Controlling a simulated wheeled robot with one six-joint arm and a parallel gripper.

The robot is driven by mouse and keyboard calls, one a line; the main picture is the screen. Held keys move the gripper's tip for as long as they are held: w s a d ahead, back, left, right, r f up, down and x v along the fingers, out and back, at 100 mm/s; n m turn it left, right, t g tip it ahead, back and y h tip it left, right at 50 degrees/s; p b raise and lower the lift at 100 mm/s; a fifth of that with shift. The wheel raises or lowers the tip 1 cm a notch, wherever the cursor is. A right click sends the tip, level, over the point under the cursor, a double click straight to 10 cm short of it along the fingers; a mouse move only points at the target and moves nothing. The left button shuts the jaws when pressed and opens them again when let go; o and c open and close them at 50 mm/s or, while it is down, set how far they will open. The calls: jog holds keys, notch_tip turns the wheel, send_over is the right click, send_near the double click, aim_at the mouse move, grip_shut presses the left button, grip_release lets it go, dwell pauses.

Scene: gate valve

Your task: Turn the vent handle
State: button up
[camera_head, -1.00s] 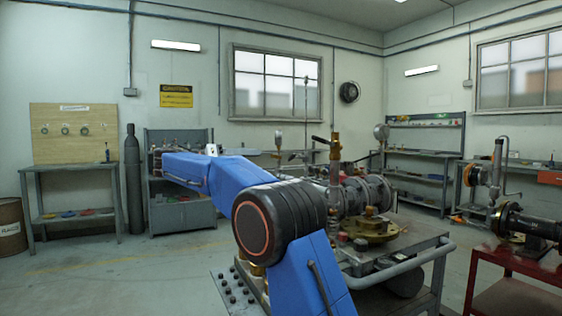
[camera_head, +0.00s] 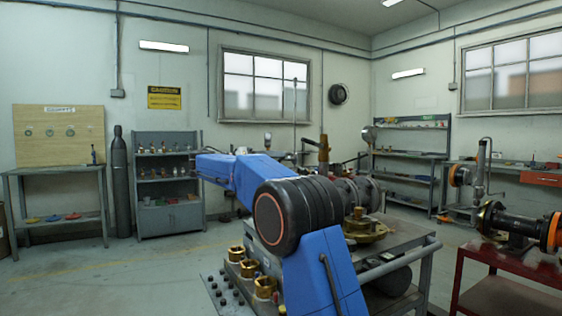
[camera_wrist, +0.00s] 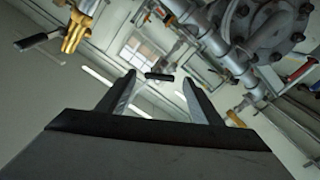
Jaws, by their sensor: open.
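My gripper (camera_wrist: 159,80) is open in the wrist view, its two dark fingers spread and nothing held between them. A short black bar handle (camera_wrist: 160,76) shows in the gap between the fingertips, apparently beyond them; I cannot tell the distance. A brass valve (camera_wrist: 77,28) with a black lever (camera_wrist: 38,40) is at the upper left, apart from the fingers. I cannot tell which of these handles is the vent handle. In the head view an upright brass fitting (camera_head: 323,150) stands on the pipework behind my arm, and my gripper is hidden there.
Grey flanged pipework (camera_wrist: 270,35) fills the upper right of the wrist view. In the head view the valve assembly sits on a metal cart (camera_head: 400,265). A red cart (camera_head: 510,295) stands at the right, a grey shelf (camera_head: 168,220) behind. Floor at left is clear.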

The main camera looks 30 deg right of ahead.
aim_at(280, 160)
jog(key=shift+d, duration=1.95)
jog(key=c, duration=1.1)
jog(key=shift+o, duration=0.2)
jog(key=shift+n, duration=0.3)
jog(key=n, duration=0.4)
jog(key=shift+n, duration=0.3)
jog(key=n, duration=0.5)
jog(key=shift+w, duration=0.1)
jog(key=shift+n, duration=0.3)
